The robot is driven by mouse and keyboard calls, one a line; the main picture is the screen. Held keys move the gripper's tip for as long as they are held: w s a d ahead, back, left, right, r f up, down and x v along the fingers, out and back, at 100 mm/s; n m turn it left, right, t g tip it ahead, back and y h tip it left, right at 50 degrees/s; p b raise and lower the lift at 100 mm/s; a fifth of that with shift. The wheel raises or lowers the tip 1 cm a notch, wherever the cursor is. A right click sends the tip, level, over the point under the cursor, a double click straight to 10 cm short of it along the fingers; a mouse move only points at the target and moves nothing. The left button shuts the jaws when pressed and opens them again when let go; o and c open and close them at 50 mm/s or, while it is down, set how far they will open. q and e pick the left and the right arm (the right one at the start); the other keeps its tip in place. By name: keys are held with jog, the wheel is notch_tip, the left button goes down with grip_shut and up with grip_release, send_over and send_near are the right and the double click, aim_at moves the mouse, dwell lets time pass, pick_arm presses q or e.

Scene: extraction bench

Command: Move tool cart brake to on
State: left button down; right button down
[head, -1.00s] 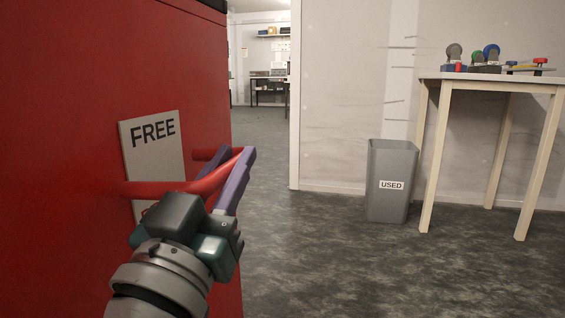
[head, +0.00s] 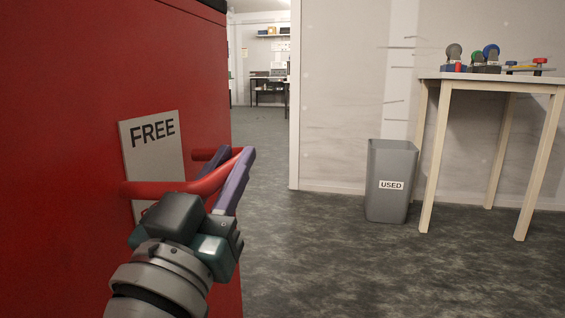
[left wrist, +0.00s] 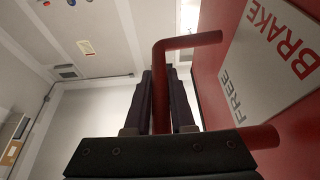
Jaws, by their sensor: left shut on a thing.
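The red tool cart (head: 70,110) fills the left of the head view. On its side is a grey plate (head: 152,137) reading "FREE"; in the left wrist view the plate (left wrist: 265,60) also reads "BRAKE" in red. A red bar handle (head: 205,182) stands out from the cart beside the plate; it also shows in the left wrist view (left wrist: 190,41). My left gripper (head: 243,165) is shut on the red handle, its purple fingers on the handle's outer part. The plate's lower part is hidden behind the handle and gripper. My right gripper is not in view.
A grey bin (head: 391,205) labelled "USED" stands on the floor by the wall. A wooden table (head: 490,80) at the right bears several small coloured objects. The dark floor between the cart and bin is clear. A doorway opens to a back room.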

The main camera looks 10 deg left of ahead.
pick_arm(q)
jog(key=shift+f+m, duration=0.15)
jog(key=shift+m, duration=0.15)
jog(key=f+m+h, duration=0.1)
jog(key=m+h, duration=0.1)
jog(key=m, duration=0.1)
jog(key=shift+f+p, duration=0.3)
jog(key=shift+f, duration=0.05)
jog(key=shift+a+f+m+g+h, duration=0.25)
jog(key=shift+f+m+h, duration=0.3)
jog(key=shift+f+m, duration=0.4)
jog(key=shift+a+f+m+g+h, duration=0.2)
jog(key=shift+f+m+h, duration=0.4)
jog(key=shift+m, duration=0.65)
jog(key=shift+f, duration=0.25)
jog(key=c, duration=1.2)
grip_release()
jog(key=o, duration=0.4)
jog(key=shift+a+r, duration=0.1)
jog(key=shift+r, duration=0.05)
jog(key=shift+o, duration=0.2)
jog(key=shift+r, duration=0.1)
